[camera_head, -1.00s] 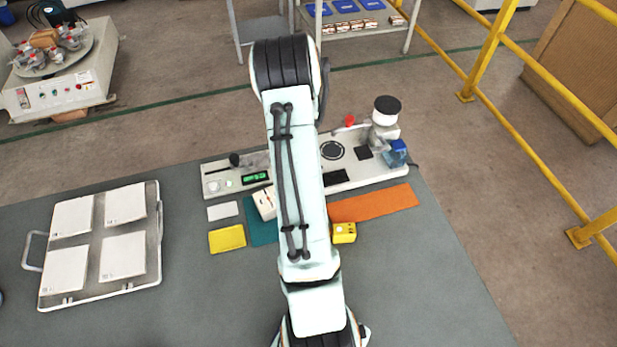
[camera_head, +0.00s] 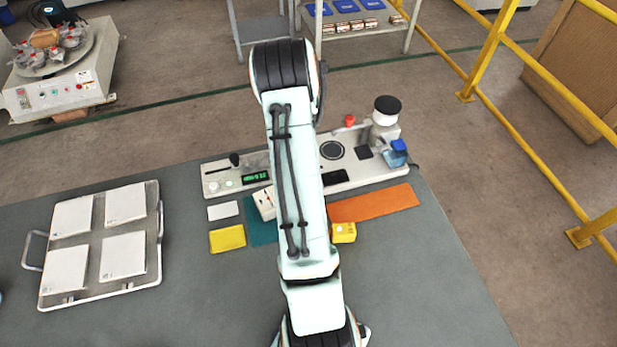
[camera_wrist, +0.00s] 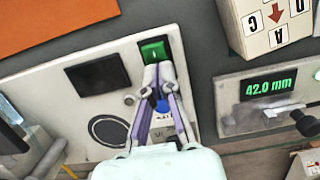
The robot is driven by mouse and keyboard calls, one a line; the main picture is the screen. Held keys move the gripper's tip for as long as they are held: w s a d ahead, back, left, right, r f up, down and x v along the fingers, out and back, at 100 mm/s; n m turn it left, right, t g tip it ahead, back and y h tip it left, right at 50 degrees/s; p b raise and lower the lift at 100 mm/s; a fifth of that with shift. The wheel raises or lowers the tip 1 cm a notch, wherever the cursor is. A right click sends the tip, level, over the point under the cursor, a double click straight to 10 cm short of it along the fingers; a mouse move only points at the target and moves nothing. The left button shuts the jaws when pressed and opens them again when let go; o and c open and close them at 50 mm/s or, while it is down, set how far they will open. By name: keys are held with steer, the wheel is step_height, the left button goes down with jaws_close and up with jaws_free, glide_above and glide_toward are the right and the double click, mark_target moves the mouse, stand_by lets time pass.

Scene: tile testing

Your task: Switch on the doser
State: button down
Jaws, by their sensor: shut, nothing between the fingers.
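The doser is a pale panel in the wrist view (camera_wrist: 50,100), with a dark, blank display (camera_wrist: 97,75) and a black ring (camera_wrist: 110,130). A green rocker switch (camera_wrist: 155,50) sits near the panel's end. My gripper (camera_wrist: 158,72) is shut and empty, its tips over the switch's lower edge; whether they touch it I cannot tell. In the head view the doser (camera_head: 365,178) stands at the back of the table, with a white, black-topped hopper (camera_head: 385,117) and a blue-capped container (camera_head: 396,153). There my arm hides the switch and the gripper.
A gauge with a lit green display (camera_wrist: 268,86) reading 42.0 mm stands beside the doser. A lettered block (camera_wrist: 262,25) and an orange strip (camera_wrist: 45,20) lie close by. A tray (camera_head: 150,290) with several white tiles is at left. The front right table is clear.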

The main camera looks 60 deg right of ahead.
step_height(320, 180, up, 14)
steer(key=w+d, duration=0.1)
steer(key=shift+w+d, duration=0.15)
steer(key=shift+d, duration=0.05)
stand_by(0.4)
steer(key=shift+s+a, duration=0.55)
steer(key=f, duration=0.4)
steer(key=s+a+f, duration=0.1)
steer(key=f, duration=0.8)
steer(key=shift+s+a+f, duration=0.2)
steer(key=shift+f, duration=0.2)
